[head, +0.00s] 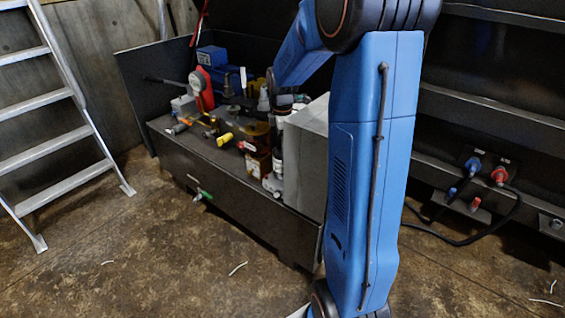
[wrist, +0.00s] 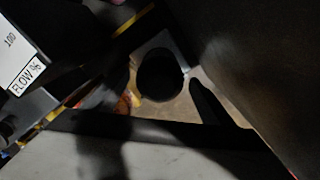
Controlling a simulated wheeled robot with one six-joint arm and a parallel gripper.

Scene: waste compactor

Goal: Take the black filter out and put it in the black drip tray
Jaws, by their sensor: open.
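In the wrist view, a round black thing (wrist: 160,75), likely the black filter, shows end-on against a pale surface. My gripper (wrist: 163,88) is open. One dark finger shows just right of the round thing; the other side is lost in shadow, and I cannot tell whether anything touches. In the head view my blue arm reaches over the equipment bench, and my gripper is hidden among the machine parts and the pale box. I cannot pick out the black drip tray with certainty in either view.
The dark bench (head: 240,190) carries a blue motor (head: 225,78), a red part (head: 203,88) and a pale grey box (head: 307,150) close beside my arm. A white label (wrist: 22,62) shows at the wrist view's left. A ladder (head: 60,105) stands left; the floor in front is mostly clear.

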